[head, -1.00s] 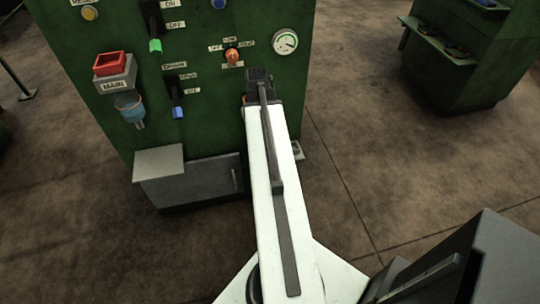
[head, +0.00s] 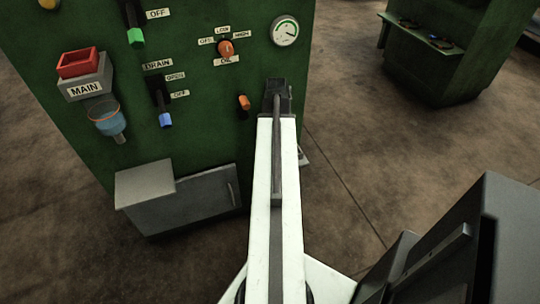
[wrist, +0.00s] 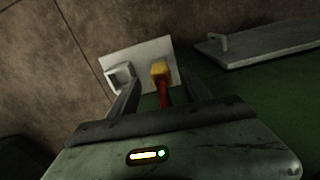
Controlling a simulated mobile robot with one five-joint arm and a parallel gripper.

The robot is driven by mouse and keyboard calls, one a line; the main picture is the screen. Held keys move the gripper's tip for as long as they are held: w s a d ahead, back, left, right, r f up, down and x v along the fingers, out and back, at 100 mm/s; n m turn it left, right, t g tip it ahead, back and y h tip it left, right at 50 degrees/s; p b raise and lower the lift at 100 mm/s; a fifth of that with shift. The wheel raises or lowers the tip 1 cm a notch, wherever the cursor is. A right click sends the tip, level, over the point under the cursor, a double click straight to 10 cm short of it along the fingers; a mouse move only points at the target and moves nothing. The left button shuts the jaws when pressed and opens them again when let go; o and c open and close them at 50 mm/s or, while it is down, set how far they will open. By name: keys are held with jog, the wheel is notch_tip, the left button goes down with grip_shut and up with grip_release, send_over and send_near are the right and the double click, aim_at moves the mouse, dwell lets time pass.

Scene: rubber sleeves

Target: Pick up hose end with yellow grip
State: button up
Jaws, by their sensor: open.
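In the wrist view, the hose end's yellow grip (wrist: 160,69) shows ahead, with a dark red part (wrist: 165,95) running from it towards my gripper. My gripper (wrist: 157,78) is open, with one dark finger on each side of the red part. The yellow grip appears between the fingertips, nearer the right one; I cannot tell whether either finger touches it. Behind it is a pale grey plate (wrist: 145,50) with a small block-like holder (wrist: 120,76) on its left. In the head view my arm hides the hose end and my gripper.
The green control panel (head: 205,110) stands in front, with knobs, levers and a gauge (head: 285,31). A grey box (head: 202,198) juts out at its base, left of my arm. Another green machine (head: 440,75) stands at the back right. Brown floor between them is clear.

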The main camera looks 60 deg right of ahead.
jog(key=shift+w+a+f+b, duration=0.1)
jog(key=shift+w+f+b, duration=0.05)
jog(key=shift+f+b, duration=0.5)
jog(key=shift+w+f+b, duration=0.1)
jog(key=shift+f+b, duration=0.3)
jog(key=shift+f, duration=0.35)
jog(key=f+b, duration=0.5)
jog(key=shift+d, duration=0.25)
jog(key=shift+r, duration=0.2)
jog(key=shift+c, duration=0.3)
grip_shut()
